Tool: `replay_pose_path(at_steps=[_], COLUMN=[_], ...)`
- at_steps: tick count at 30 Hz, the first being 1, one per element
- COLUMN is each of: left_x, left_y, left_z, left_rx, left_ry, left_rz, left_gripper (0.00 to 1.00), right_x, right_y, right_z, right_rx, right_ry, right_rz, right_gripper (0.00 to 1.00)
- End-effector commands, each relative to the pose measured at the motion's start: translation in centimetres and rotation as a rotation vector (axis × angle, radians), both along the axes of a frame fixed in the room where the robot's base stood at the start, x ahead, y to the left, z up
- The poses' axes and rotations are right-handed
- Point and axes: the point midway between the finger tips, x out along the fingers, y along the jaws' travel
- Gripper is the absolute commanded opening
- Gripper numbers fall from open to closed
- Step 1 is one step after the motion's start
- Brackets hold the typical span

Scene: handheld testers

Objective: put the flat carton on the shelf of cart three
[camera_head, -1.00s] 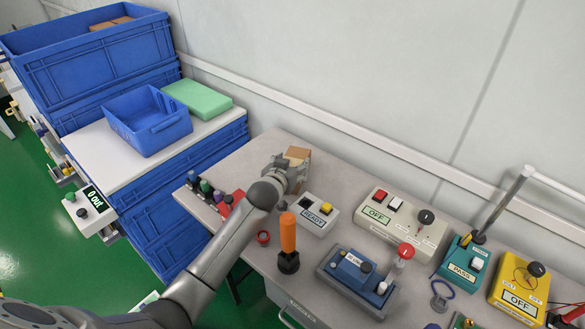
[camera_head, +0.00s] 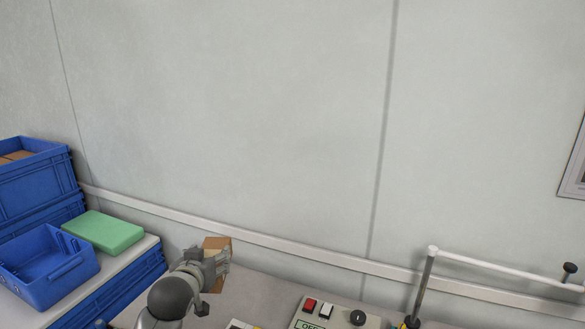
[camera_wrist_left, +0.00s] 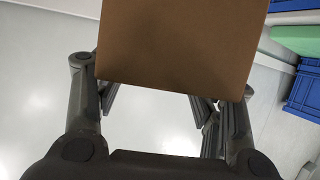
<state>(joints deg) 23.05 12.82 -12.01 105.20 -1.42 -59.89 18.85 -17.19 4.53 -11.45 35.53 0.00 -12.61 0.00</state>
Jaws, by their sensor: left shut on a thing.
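A brown flat carton (camera_head: 216,244) shows behind my left gripper (camera_head: 212,266) in the head view, above the back of the grey table. In the left wrist view the carton (camera_wrist_left: 180,45) fills the top middle, between the fingers of my left gripper (camera_wrist_left: 160,100), which is shut on it. Part of the carton is hidden by the gripper in the head view. The shelf of cart three cannot be made out in these frames. My right gripper is not in view.
A blue bin (camera_head: 48,270) and a green block (camera_head: 103,232) sit on a white top at the left, beside stacked blue crates (camera_head: 35,185). A control box (camera_head: 335,314) and a white rail (camera_head: 500,270) are at the lower right. A wall rises behind.

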Motion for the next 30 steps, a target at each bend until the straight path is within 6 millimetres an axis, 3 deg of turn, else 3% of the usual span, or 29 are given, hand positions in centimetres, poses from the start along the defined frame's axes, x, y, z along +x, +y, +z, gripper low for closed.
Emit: replay_pose_path(at_steps=[1, 6, 12, 19, 30], left_x=[-1.1, -5.6, -11.2, -14.9, -15.5], left_y=[-0.6, -2.2, -3.2, -3.5, -3.6], left_z=[2.0, 7.0, 10.9, 12.7, 12.8], left_rx=[-0.001, 0.000, -0.001, -0.002, -0.006], left_ry=[-0.011, -0.011, -0.009, -0.004, -0.001], left_rz=[-0.006, -0.017, -0.027, -0.034, -0.035], left_gripper=[0.26, 0.26, 0.26, 0.26, 0.26], right_x=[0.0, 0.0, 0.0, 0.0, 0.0], right_y=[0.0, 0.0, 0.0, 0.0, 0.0], right_z=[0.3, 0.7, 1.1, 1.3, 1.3], right_rx=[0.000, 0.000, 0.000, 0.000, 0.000], right_ry=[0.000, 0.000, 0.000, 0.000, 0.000], right_rz=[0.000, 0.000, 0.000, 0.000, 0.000], right_gripper=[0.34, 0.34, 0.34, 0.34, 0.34])
